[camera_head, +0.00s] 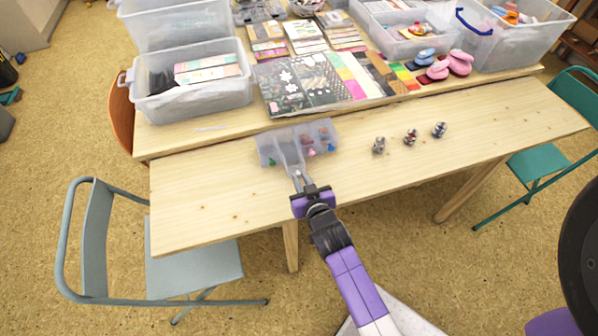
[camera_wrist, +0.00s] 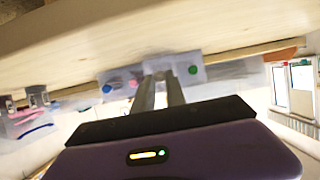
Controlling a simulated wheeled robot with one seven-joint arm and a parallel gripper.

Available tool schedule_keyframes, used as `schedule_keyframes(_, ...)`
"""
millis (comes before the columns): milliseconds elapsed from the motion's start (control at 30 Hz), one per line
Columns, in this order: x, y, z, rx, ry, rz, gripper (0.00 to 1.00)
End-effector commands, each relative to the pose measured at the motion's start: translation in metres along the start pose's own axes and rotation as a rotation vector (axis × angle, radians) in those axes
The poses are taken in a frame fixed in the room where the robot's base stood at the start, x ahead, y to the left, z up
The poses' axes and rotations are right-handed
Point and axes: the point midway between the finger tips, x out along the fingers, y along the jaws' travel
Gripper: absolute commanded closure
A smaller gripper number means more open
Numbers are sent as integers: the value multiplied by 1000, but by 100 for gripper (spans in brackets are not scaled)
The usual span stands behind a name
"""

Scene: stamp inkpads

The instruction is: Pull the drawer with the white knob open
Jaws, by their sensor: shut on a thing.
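A small translucent drawer cabinet (camera_head: 325,131) stands on the front wooden table. Its front shows a green knob (camera_wrist: 193,70), a pink knob (camera_head: 311,153) and a blue knob (camera_wrist: 107,88). My gripper (camera_head: 298,180) is at the front of the cabinet, between the green and pink knobs. Its fingers are close together at a pale translucent drawer (camera_head: 290,155), which appears to stick out from the cabinet front towards me. The white knob is hidden between my fingertips. In the wrist view, my fingers (camera_wrist: 160,88) reach to the same place.
Several small metallic-looking objects (camera_head: 410,137) stand to the cabinet's right. Patterned paper sheets (camera_head: 290,85), pink and blue inkpads (camera_head: 438,70) and clear bins (camera_head: 190,105) fill the table behind. A grey chair (camera_head: 190,264) stands at left.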

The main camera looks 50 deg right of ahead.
Motion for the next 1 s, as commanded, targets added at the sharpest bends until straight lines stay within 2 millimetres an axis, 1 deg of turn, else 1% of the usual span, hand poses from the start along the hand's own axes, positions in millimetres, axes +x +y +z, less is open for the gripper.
schedule_keyframes(200,0,0,0,-1,0,0,100)
schedule_keyframes(233,0,0,0,-1,0,0,80)
schedule_keyframes(267,0,0,0,-1,0,0,74)
schedule_keyframes(300,0,0,0,-1,0,0,66)
schedule_keyframes(333,0,0,0,-1,0,0,62)
schedule_keyframes(600,0,0,0,0,0,0,62)
schedule_keyframes(700,-3,0,0,0,-1,0,62)
schedule_keyframes(833,-18,-1,1,0,-2,-2,62)
schedule_keyframes(1000,-47,-1,2,1,-2,-2,62)
